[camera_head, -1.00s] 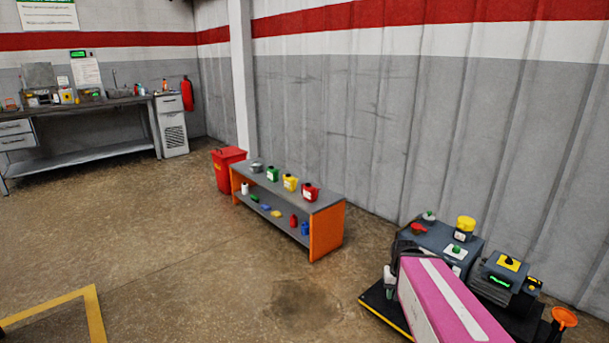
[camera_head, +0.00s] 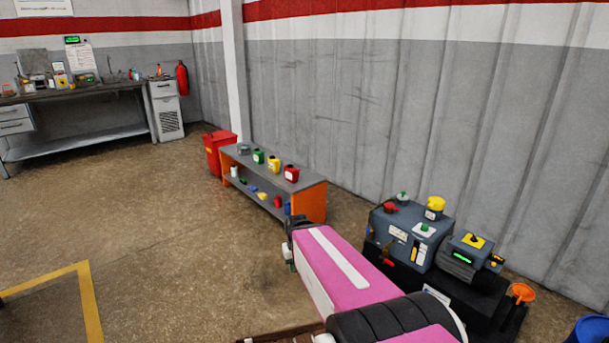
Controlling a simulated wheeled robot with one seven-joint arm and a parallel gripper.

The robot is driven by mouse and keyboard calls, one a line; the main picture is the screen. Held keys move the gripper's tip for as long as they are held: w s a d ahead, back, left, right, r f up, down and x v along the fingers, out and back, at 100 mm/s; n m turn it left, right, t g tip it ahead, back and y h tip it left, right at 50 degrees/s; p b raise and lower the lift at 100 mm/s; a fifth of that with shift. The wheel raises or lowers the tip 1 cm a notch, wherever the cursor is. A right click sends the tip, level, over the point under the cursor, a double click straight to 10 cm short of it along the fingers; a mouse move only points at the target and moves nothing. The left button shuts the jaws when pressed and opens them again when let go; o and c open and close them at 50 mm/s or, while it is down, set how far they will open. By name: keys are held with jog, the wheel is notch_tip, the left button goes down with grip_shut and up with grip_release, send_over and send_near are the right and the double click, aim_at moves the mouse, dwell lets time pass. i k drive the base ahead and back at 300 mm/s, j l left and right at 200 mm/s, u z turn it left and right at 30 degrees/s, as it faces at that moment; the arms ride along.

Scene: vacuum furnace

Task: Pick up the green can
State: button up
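A green can (camera_head: 258,156) with a pale label stands upright on the top of a low grey bench with orange ends (camera_head: 300,204). It stands between a grey metal container (camera_head: 243,149) on its left and a yellow can (camera_head: 274,164) on its right. A red can (camera_head: 291,173) is at the right end. My pink arm reaches forward from the lower right, and its far end is nearer to me than the bench, well apart from the green can. My gripper is small and mostly hidden at that end; its fingers cannot be made out.
The bench's lower shelf holds several small items. A red bin (camera_head: 217,153) stands at the bench's left end. A grey machine (camera_head: 407,235) with coloured caps stands to the right by the wall. A workbench (camera_head: 75,95) is far left. Open floor lies left of the bench.

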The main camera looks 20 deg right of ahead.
aim_at(258, 155)
jog(key=l+z, duration=0.15)
jog(key=z, duration=3)
jog(key=u, duration=3)
jog(key=i+j+u, duration=0.2)
jog(key=i+j, duration=0.25)
jog(key=i, duration=0.25)
jog(key=i+j, duration=0.3)
jog(key=i, duration=0.25)
jog(key=i+j, duration=0.25)
jog(key=i, duration=0.25)
jog(key=i+j, duration=0.25)
jog(key=i, duration=0.3)
jog(key=i+j, duration=0.3)
jog(key=i, duration=0.2)
jog(key=i+j, duration=0.25)
jog(key=i, duration=0.25)
jog(key=u, duration=0.05)
